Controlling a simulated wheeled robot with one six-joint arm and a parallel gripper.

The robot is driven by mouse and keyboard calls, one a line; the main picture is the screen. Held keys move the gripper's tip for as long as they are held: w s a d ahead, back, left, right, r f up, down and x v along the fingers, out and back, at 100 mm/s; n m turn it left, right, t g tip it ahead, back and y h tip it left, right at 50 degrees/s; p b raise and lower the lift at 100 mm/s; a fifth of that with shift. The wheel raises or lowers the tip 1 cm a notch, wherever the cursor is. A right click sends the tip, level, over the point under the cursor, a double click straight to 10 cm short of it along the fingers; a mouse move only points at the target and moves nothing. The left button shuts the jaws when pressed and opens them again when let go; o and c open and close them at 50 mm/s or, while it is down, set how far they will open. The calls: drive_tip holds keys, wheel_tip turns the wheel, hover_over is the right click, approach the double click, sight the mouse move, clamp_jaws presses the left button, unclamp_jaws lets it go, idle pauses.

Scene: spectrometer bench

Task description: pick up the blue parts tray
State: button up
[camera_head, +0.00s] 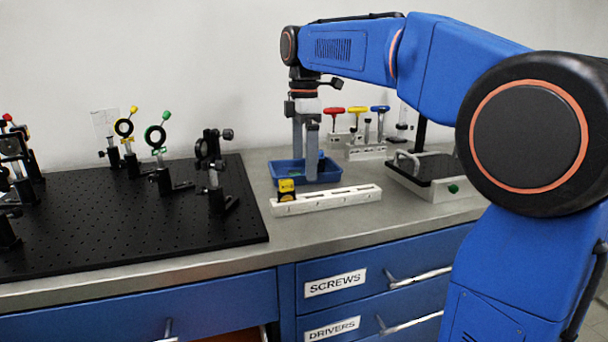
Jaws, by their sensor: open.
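The blue parts tray (329,174) stands on the grey bench top, behind a white slotted rail. It is a shallow open box, and some small greenish and dark contents show inside, too small to name. My gripper (305,177) points straight down from the wrist, over the tray. Its grey fingers are apart, and their tips reach down to the tray's level. The fingers hide part of the tray's back and middle. I cannot tell whether a finger touches the tray wall.
The white rail (330,199) with a yellow block (286,188) lies just in front. A black breadboard (120,215) with optics mounts is at left. A rack of colored-handle drivers (366,151) and a handled black-topped device (428,168) stand at right. Bare bench lies along the front.

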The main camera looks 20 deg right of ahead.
drive_tip(key=shift+f, duration=0.55)
drive_tip(key=c, duration=1)
drive_tip(key=shift+r, duration=0.15)
